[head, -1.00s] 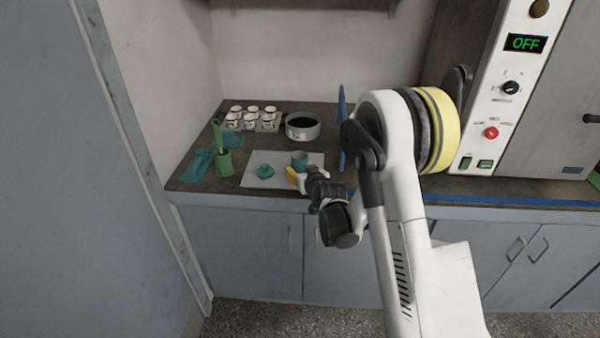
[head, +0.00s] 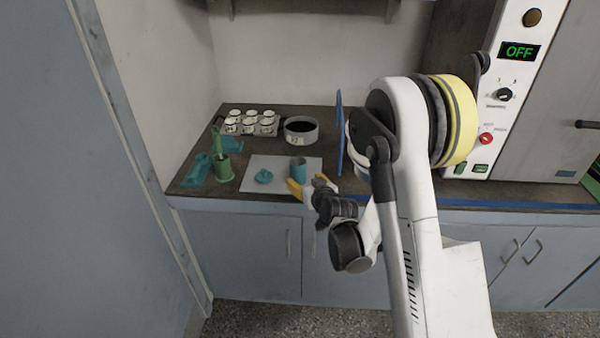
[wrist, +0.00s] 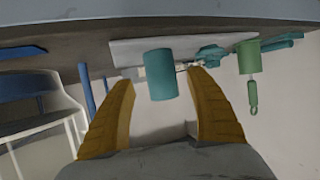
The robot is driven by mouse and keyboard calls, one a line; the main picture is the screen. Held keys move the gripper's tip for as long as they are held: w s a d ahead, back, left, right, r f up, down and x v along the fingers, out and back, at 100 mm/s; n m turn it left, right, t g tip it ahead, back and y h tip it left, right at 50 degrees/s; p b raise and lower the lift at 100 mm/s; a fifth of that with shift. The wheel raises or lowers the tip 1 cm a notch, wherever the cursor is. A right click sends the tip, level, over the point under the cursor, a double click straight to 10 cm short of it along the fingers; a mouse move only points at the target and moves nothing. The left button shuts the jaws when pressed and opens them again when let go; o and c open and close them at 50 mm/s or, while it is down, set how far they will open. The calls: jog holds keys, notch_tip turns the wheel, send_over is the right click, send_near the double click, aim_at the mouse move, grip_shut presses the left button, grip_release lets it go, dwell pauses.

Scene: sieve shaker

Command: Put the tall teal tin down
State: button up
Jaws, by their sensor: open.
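The tall teal tin (head: 299,170) stands upright on the pale mat (head: 253,184) on the dark counter. In the wrist view the tin (wrist: 160,80) sits between and just beyond the fingertips, with a gap on each side. My gripper (head: 312,187), with yellow fingers, is open at the mat's front right, in front of the tin. The fingers also show spread in the wrist view (wrist: 162,92). A teal lid (head: 263,177) with a knob lies on the mat to the left of the tin.
A green pot (head: 223,171) with a tool in it and teal pieces (head: 197,170) lie left of the mat. White cups (head: 232,126) on a rack and a grey round pan (head: 301,131) stand behind. A blue upright panel (head: 340,130) stands to the right.

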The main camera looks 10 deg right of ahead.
jog(key=s+a+r+g+b, duration=0.2)
jog(key=s+r+g, duration=0.1)
jog(key=s+r, duration=1.1)
jog(key=s+d+g+h, duration=0.1)
jog(key=s+g, duration=0.2)
jog(key=s, duration=1.8)
jog(key=shift+d+f+m+g, duration=0.25)
jog(key=shift+f+m+g, duration=0.05)
jog(key=shift+m, duration=0.1)
